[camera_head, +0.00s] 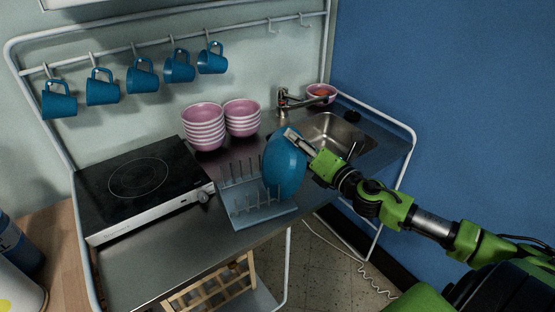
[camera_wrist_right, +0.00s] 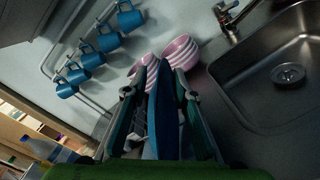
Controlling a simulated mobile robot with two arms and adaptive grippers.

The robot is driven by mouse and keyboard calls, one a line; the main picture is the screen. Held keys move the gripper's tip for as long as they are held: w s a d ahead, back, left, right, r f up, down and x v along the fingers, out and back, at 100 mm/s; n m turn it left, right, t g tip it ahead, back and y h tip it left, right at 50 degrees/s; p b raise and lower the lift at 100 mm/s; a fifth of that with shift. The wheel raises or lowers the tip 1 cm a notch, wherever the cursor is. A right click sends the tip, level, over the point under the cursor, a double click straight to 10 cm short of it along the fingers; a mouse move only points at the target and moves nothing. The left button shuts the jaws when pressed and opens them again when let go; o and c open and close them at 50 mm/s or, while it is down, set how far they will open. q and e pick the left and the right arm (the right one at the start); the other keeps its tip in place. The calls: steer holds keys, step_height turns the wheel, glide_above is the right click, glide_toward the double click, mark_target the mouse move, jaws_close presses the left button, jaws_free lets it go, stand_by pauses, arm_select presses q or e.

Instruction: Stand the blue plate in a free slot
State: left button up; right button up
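The blue plate (camera_head: 284,166) is upright, at the right end of the grey dish rack (camera_head: 262,212) in the head view. My right gripper (camera_head: 292,140) is at the plate's upper edge. In the right wrist view the blue plate (camera_wrist_right: 160,115) stands edge-on between the two fingers of my right gripper (camera_wrist_right: 160,90), which appear closed around it. The rack's prongs rise left of the plate, and the slots there look empty. I cannot tell whether the plate's lower edge touches the rack. My left gripper is in neither view.
Two stacks of pink bowls (camera_head: 203,128) stand behind the rack. A black hotplate (camera_head: 140,180) lies to the left, the sink (camera_head: 332,130) to the right. Several blue mugs (camera_head: 142,76) hang from a rail. The counter front (camera_head: 190,255) is clear.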

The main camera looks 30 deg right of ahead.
steer(key=shift+w+a, duration=0.1)
steer(key=shift+w, duration=0.35)
jaws_close()
steer(key=shift+s, duration=0.1)
